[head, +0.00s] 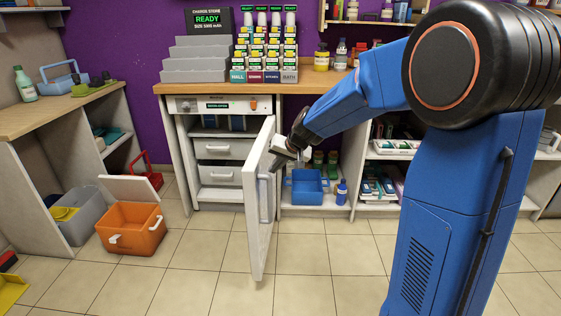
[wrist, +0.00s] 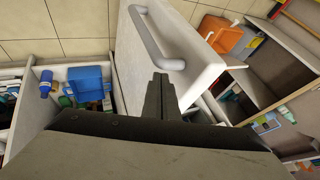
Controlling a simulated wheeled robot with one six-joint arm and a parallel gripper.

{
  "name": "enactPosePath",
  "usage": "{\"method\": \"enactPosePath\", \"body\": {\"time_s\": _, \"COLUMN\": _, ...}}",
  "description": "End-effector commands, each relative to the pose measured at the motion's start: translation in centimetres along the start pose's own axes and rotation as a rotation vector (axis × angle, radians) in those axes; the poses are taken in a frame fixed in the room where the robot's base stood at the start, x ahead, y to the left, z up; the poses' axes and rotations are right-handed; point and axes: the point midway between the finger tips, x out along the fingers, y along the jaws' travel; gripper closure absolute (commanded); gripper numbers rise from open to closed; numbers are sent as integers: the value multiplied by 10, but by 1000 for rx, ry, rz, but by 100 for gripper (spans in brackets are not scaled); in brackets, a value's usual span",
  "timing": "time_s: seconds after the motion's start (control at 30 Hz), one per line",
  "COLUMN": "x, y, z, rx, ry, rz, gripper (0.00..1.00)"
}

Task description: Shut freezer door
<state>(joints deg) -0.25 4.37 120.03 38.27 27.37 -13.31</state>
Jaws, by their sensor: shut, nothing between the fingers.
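The freezer door (head: 256,205) is a white panel standing wide open, jutting toward me from the front of the cabinet. Its grey bar handle (head: 264,199) is on the right-hand face. In the wrist view the door (wrist: 185,75) and its handle (wrist: 155,42) lie just beyond my fingers. My gripper (head: 279,157) is on the handle side, near the door's upper part. In the wrist view my gripper (wrist: 161,82) is shut and empty, its tips against or very close to the door face; contact is unclear. The open compartment holds white drawers (head: 218,173).
A blue bin (head: 307,187) and a blue bottle (head: 341,192) stand on the low shelf right of the door. An orange bin (head: 130,228) and a grey bin (head: 82,215) are on the floor at left. Tiled floor before the door is clear.

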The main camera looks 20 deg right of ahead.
Motion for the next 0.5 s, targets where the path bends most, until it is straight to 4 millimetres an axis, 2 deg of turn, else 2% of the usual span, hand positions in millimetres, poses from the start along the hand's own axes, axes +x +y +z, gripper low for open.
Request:
{"method": "enactPosePath", "body": {"time_s": 0.03, "x": 3, "y": -10, "z": 0, "rx": -4, "ry": 0, "rz": -2, "gripper": 100}}
{"method": "enactPosePath", "body": {"time_s": 0.2, "x": 12, "y": -27, "z": 0, "rx": -3, "ry": 0, "rz": -1, "gripper": 100}}
{"method": "enactPosePath", "body": {"time_s": 0.5, "x": 16, "y": -36, "z": 0, "rx": 0, "ry": 1, "rz": -1, "gripper": 100}}
